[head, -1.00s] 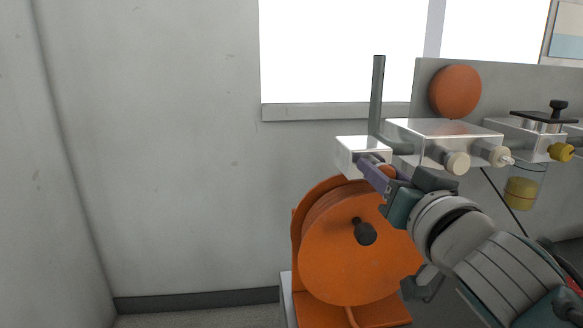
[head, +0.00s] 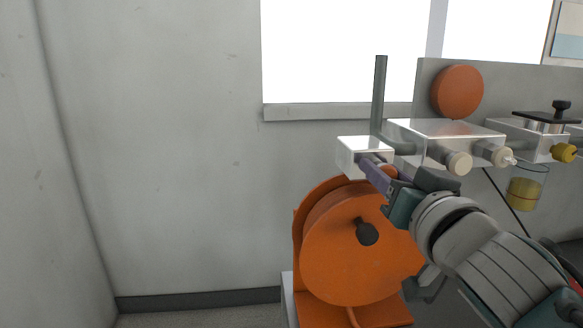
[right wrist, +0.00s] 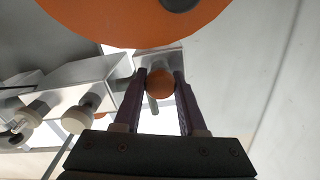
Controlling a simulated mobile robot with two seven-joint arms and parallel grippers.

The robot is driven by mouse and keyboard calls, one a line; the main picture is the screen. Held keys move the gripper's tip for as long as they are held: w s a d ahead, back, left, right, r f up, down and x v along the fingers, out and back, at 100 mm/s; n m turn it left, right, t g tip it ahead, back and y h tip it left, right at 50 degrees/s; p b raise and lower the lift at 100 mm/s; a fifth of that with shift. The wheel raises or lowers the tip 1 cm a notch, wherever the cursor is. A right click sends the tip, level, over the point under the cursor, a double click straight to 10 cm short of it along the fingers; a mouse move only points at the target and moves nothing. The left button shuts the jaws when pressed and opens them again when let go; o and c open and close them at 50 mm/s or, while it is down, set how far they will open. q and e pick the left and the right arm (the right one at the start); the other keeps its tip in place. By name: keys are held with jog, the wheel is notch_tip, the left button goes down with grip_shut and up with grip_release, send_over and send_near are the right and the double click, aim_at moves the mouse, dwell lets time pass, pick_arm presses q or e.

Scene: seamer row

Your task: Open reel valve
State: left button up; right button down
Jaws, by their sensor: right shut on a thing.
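The reel valve is a small pale block (head: 362,150) on the pipework just above the orange hose reel (head: 345,250). Its round orange knob (head: 389,172) is partly hidden by my gripper in the head view. My right gripper (head: 379,166) reaches in from the right and is shut on this knob. In the right wrist view the knob (right wrist: 160,83) sits between the two purple fingers, with the block (right wrist: 158,60) behind it. How far the knob is turned cannot be told. My left gripper is not in view.
Right of the valve, a larger pale box (head: 440,135) carries cream knobs (head: 459,163). An orange disc (head: 458,91) is on the grey panel above. A yellow-filled bowl (head: 524,193) hangs farther right. The left wall and floor area are clear.

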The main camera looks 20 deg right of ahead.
jog(key=shift+v, duration=0.75)
jog(key=shift+c, duration=2.3)
grip_release()
jog(key=v, duration=1)
jog(key=shift+d+f, duration=0.1)
